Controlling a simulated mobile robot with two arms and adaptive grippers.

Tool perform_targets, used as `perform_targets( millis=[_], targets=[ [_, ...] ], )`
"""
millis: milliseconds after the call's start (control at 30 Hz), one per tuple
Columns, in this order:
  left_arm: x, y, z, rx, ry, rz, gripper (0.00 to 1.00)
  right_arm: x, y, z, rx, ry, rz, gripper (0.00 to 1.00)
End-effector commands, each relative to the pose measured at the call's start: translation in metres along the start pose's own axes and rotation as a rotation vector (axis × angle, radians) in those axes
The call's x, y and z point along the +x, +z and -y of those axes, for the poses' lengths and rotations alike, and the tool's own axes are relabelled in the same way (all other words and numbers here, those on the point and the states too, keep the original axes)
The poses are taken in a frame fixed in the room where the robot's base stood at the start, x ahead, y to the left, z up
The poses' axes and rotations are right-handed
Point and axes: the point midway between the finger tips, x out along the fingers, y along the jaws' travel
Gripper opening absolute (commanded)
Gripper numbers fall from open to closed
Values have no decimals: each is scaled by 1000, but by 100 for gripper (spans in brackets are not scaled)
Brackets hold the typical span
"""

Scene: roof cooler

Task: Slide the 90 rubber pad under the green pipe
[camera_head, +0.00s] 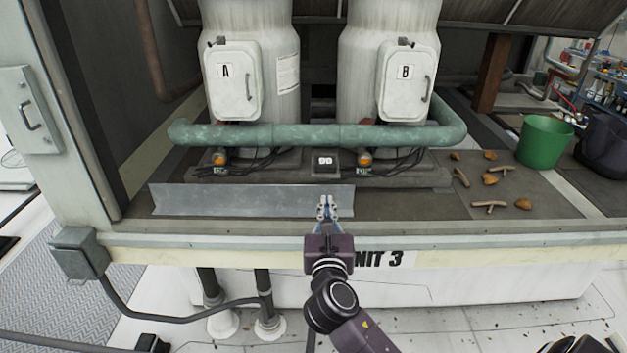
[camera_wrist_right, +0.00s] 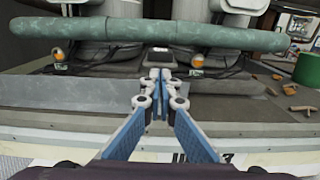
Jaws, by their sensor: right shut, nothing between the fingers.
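A green pipe (camera_head: 300,135) runs left to right in front of the two pale cylinders. The black pad marked 90 (camera_head: 325,163) sits below and just in front of the pipe, near its middle. It also shows in the right wrist view (camera_wrist_right: 160,50), small, beyond my fingers. My right gripper (camera_head: 327,200) is shut and empty, at the near ledge in front of the pad and apart from it. Its fingertips (camera_wrist_right: 160,75) meet in the right wrist view. My left gripper is not in view.
A grey metal angle strip (camera_head: 240,199) lies along the ledge, left of my right gripper. Cables and orange-capped fittings (camera_head: 365,159) flank the pad. Sticks and brown lumps (camera_head: 490,179) and a green bucket (camera_head: 545,140) are at the right.

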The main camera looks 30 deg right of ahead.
Motion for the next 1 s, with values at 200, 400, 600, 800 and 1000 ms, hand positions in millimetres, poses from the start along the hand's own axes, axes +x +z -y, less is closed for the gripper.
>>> perform_targets(
  millis=[200,400,600,800,1000],
  targets=[
    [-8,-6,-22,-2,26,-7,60,40,2,0,2,0,0,0],
    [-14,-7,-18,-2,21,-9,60,80,1,-1,3,0,-2,0],
    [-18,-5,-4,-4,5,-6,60,112,0,-1,5,1,-3,0],
    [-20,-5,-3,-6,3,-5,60,129,-1,-1,4,1,-2,0],
    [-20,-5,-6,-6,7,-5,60,133,-2,-1,4,3,-3,0]
  ],
)
